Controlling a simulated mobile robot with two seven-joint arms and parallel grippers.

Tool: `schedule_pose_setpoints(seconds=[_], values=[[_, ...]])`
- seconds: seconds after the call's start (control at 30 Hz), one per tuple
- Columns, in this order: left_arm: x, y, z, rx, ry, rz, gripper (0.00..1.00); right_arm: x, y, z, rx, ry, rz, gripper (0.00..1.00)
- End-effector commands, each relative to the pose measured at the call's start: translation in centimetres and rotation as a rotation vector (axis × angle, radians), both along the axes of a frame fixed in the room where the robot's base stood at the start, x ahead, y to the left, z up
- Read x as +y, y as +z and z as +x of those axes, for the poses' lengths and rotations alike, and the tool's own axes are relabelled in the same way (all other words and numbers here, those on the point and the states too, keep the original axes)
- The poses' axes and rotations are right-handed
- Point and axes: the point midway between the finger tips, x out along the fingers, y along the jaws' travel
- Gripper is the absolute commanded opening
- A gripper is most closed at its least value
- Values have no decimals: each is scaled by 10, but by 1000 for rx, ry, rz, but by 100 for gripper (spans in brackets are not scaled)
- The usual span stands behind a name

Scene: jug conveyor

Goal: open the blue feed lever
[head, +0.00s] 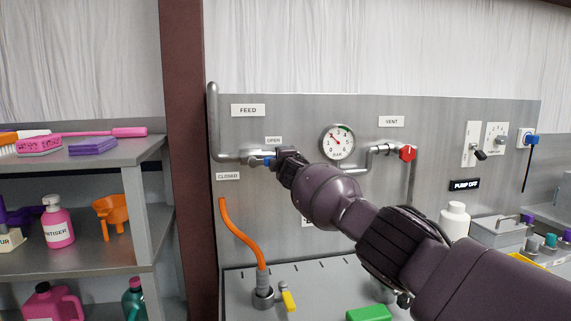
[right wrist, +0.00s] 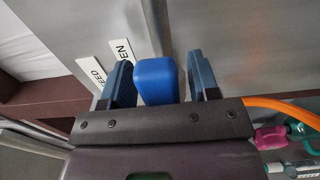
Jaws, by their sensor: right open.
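The blue feed lever (head: 268,162) is on the pipe below the FEED sign (head: 248,110), between the OPEN label (head: 273,140) and the CLOSED label (head: 228,176). My right gripper (head: 280,156) is at the lever and hides much of it in the head view. In the right wrist view the lever's blue handle (right wrist: 156,80) stands between my two open fingers, with a small gap to the left finger and a wider one to the right. The exact angle of the lever is hard to tell. My left gripper is not in view.
A pressure gauge (head: 338,142) and a red vent lever (head: 407,153) are on the panel to the right. An orange hose (head: 240,229) rises below the feed pipe. A shelf (head: 140,154) with bottles stands left, beyond a brown post (head: 188,170).

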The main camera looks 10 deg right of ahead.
Motion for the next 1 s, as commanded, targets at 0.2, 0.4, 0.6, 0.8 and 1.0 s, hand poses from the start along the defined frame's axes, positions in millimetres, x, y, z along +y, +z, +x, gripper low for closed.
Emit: schedule_pose_setpoints(seconds=[0.2,0.4,0.6,0.8,1.0], values=[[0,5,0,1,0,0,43,-1,1,-6,-2,-2,1,55],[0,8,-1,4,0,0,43,-2,1,-16,-2,-2,1,55],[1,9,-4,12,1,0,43,-2,-1,-28,3,0,0,55],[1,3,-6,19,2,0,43,-3,-1,-42,0,-1,0,55],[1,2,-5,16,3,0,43,-3,-1,-60,1,-1,-1,55]])
